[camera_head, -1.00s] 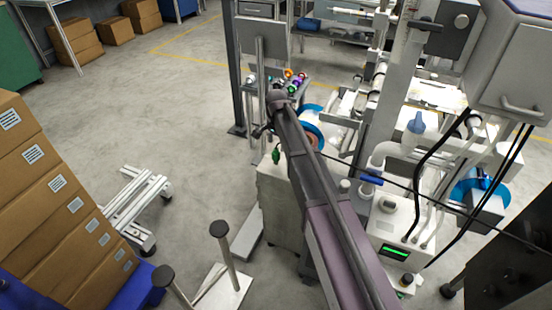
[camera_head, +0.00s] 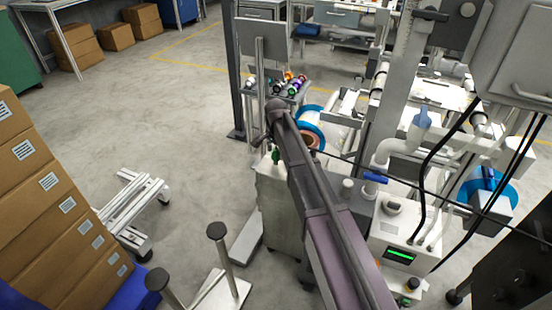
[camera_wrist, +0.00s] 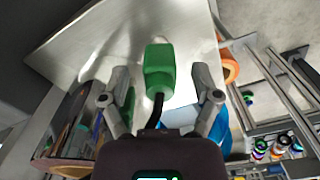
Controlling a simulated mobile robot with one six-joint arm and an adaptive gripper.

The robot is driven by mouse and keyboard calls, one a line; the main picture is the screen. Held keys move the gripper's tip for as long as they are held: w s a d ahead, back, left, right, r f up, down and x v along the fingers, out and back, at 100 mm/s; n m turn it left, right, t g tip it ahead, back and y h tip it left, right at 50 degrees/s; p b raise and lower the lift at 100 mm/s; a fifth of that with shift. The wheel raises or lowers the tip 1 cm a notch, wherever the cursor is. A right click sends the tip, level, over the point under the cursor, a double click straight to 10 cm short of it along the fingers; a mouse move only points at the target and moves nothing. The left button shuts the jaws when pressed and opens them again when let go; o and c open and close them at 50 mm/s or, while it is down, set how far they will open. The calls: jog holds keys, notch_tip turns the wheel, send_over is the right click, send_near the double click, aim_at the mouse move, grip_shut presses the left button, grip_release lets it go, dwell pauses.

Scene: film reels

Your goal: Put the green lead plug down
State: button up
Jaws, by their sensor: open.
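The green lead plug (camera_wrist: 159,68) is in the wrist view, between the spread fingers of my gripper (camera_wrist: 161,84), with a gap on each side. Its black cord runs down toward my palm. A pale metal surface (camera_wrist: 90,45) lies behind the plug; I cannot tell for sure whether the plug touches it. In the head view the plug (camera_head: 276,153) is a small green spot beside my arm, at the top of a grey cabinet (camera_head: 275,200). My gripper is mostly hidden there by my own arm.
A rack with colourful reels (camera_head: 290,85) stands beyond my gripper. A blue-rimmed reel (camera_head: 311,120) and a machine with tubes are to the right. Two upright posts (camera_head: 218,232) stand in front left.

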aim_at(276, 152)
grip_shut()
dwell(0.3)
jog(key=shift+r, duration=0.15)
notch_tip(276, 152, up, 3)
jog(key=p, duration=0.3)
jog(key=shift+r+p, duration=0.2)
jog(key=shift+p, duration=0.1)
jog(key=s+d+r+p, duration=0.1)
jog(key=s+d, duration=0.3)
jog(key=s, duration=1.1)
jog(key=shift+s+d+r, duration=0.15)
jog(key=shift+s, duration=0.05)
